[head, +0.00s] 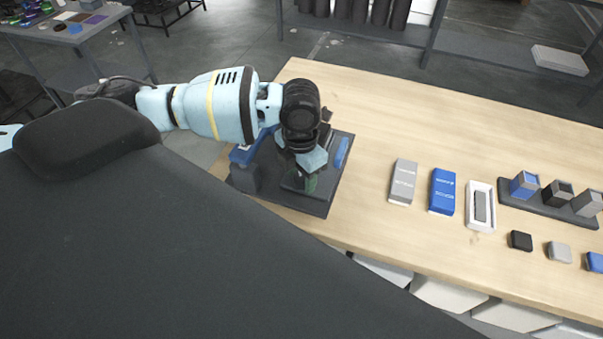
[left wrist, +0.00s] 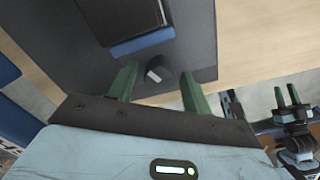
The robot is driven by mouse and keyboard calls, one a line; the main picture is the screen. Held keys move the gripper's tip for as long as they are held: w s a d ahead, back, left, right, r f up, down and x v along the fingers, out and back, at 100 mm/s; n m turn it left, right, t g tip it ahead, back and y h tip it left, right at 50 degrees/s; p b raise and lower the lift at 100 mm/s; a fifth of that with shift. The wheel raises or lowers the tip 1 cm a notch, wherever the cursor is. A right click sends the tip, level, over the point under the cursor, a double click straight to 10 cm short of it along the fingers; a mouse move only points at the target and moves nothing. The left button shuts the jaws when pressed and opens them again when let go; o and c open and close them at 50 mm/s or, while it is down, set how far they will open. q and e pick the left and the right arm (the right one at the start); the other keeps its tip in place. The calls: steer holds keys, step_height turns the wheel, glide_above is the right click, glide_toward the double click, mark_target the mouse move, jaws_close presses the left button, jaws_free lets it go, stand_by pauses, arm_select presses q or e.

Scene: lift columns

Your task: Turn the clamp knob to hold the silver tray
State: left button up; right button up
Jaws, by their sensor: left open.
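A dark fixture plate (head: 317,207) lies at the left end of the wooden table. My left gripper (head: 309,184) points down over it. In the left wrist view, my left gripper's green fingers (left wrist: 158,88) are open, one on each side of a dark round knob (left wrist: 157,76) with a white mark. Whether they touch it I cannot tell.
A blue part (head: 342,151) stands at the fixture's right side. To the right lie a grey box (head: 403,182), a blue box (head: 442,191), a white tray (head: 480,222) and a dark rack (head: 544,208) of cubes. The table between fixture and grey box is clear.

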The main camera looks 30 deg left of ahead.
arm_select(q)
steer(key=shift+r+p, duration=1.05)
steer(key=shift+r, duration=2.45)
arm_select(e)
steer(key=shift+t, duration=0.5)
steer(key=shift+w+r, duration=1.4)
steer(key=shift+r, duration=0.3)
